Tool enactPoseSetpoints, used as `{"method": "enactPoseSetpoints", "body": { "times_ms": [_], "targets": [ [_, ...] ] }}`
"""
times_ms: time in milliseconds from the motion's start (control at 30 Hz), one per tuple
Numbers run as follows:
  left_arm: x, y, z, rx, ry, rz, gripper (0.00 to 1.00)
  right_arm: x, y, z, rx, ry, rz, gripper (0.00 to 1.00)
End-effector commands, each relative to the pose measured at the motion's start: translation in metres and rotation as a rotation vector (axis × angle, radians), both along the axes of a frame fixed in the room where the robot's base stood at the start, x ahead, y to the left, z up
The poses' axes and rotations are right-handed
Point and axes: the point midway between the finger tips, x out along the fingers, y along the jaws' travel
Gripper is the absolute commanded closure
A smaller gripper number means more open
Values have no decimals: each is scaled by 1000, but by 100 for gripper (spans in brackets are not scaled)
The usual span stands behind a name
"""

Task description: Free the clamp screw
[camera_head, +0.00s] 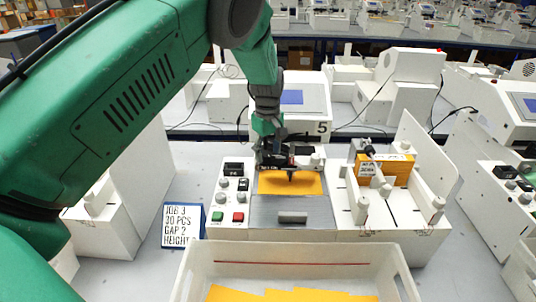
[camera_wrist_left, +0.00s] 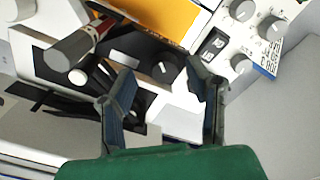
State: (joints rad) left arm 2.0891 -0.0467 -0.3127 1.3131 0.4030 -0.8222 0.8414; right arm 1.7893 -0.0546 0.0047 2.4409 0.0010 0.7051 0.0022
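The plotter's black pen carriage (camera_head: 300,163) lies above a yellow sheet (camera_head: 290,184). In the left wrist view the carriage shows a round black knob with a white mark (camera_wrist_left: 163,68), which may be the clamp screw; I cannot tell for sure. A grey pen-like cylinder with a red band (camera_wrist_left: 80,44) sits beside it. My left gripper (camera_head: 268,150) is at the back left of the carriage. In the left wrist view its fingers (camera_wrist_left: 164,100) are apart, with nothing clearly gripped between them. The knob shows just past the fingertips. My right gripper is not in view.
A control panel with knobs and green and red buttons (camera_head: 229,200) stands left of the sheet. A job sign (camera_head: 183,225) is left of it. A white tray (camera_head: 300,252) with yellow sheets is in front. White upright plates (camera_head: 426,155) and a yellow stack (camera_head: 398,170) stand right.

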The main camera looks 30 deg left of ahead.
Motion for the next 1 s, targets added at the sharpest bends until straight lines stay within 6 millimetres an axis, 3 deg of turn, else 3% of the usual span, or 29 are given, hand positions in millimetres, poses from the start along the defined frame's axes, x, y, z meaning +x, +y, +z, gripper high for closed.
{"method": "enactPoseSetpoints", "body": {
  "times_ms": [233,367,800,1000],
  "targets": [
    [-3,-1,-4,-3,10,0,56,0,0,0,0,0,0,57],
    [-3,-1,4,-3,10,0,56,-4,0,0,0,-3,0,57],
    [-1,0,89,-2,7,-1,56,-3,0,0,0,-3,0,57],
    [-1,0,111,-2,8,0,56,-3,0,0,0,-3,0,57]
  ]
}}
